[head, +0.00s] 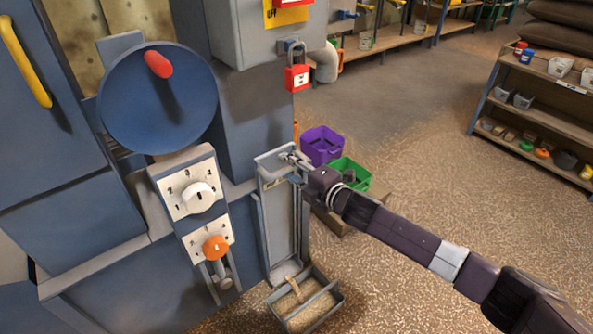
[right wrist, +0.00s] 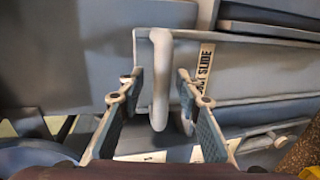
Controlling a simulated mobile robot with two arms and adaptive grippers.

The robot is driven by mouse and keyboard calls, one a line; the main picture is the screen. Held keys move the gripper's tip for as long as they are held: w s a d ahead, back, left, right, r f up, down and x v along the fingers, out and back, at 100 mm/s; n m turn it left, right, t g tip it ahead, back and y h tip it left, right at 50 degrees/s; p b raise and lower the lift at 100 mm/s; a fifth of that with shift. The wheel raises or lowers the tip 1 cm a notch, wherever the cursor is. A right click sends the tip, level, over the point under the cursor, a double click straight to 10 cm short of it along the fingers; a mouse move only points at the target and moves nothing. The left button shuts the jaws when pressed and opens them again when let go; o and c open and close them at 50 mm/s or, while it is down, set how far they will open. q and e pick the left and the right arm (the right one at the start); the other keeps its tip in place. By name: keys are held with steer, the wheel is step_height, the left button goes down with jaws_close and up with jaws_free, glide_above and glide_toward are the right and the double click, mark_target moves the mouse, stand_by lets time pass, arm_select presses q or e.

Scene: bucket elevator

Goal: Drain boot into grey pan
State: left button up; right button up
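The boot slide (head: 281,225) is a tall grey panel on the front of the blue elevator boot. Its pale handle (right wrist: 160,80) stands out beside a partly hidden label reading "SLIDE". My right gripper (head: 291,158) is at the top of the slide. In the right wrist view, its fingers (right wrist: 158,90) are apart, one on each side of the handle, with gaps showing. The grey pan (head: 336,292) is on the floor below the slide, with tan grain-like material in it. A narrow tan strip (head: 293,286) shows at its back edge; I cannot tell whether it is falling. My left gripper is out of view.
A blue wheel with a red knob (head: 158,100) and two numbered dials (head: 188,190) are on the machine at left. A red padlock (head: 297,78) hangs above. Purple (head: 322,145) and green (head: 352,172) bins stand behind my right arm. Open floor lies to the right.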

steer(key=v, duration=1.2)
steer(key=shift+w, duration=0.1)
